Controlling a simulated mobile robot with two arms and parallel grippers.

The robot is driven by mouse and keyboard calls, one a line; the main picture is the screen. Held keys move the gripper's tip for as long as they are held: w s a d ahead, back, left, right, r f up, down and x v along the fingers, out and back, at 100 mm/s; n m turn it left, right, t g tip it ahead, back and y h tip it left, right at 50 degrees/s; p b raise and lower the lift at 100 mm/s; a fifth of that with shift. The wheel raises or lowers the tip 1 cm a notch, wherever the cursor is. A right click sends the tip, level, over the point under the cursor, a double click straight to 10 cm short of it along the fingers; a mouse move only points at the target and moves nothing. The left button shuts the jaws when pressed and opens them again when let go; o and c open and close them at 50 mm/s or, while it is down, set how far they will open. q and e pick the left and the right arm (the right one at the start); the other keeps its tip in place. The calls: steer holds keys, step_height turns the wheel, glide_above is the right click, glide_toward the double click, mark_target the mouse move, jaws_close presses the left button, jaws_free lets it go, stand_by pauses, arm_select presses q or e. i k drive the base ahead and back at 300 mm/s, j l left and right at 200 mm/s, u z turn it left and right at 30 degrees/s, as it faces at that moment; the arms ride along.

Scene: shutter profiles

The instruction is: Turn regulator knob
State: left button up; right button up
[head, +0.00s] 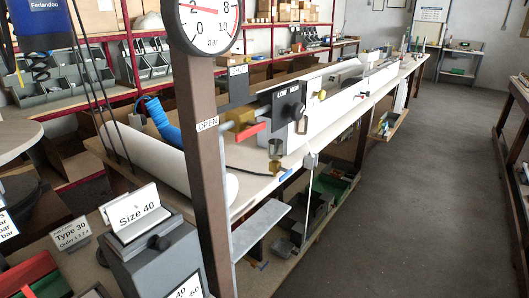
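A round pressure gauge (209,24) marked in bar tops a brown post (212,170); its upper edge is cut off. A red lever (249,132) sits on a brass valve beside the post, between signs reading OPEN (207,124) and SHUT (238,70). Right of it is a dark plate (283,102) lettered LOW and HIGH, with a small dark round part (275,147) below it. I cannot tell for certain which part is the regulator knob. Neither of my grippers is in view.
A grey box (155,262) with a Size 40 sign (138,212) stands front left. Open floor (420,190) lies right.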

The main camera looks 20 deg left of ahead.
mark_target(296, 111)
steer(key=l+u, duration=0.1)
steer(key=u, duration=0.9)
steer(key=i+l+u, duration=0.1)
steer(key=l+u, duration=0.35)
steer(key=l, duration=0.35)
steer(key=l+u, duration=0.45)
steer(key=l, duration=0.3)
steer(key=k+l+u, duration=0.15)
steer(key=l+u, duration=0.25)
steer(key=l, duration=0.4)
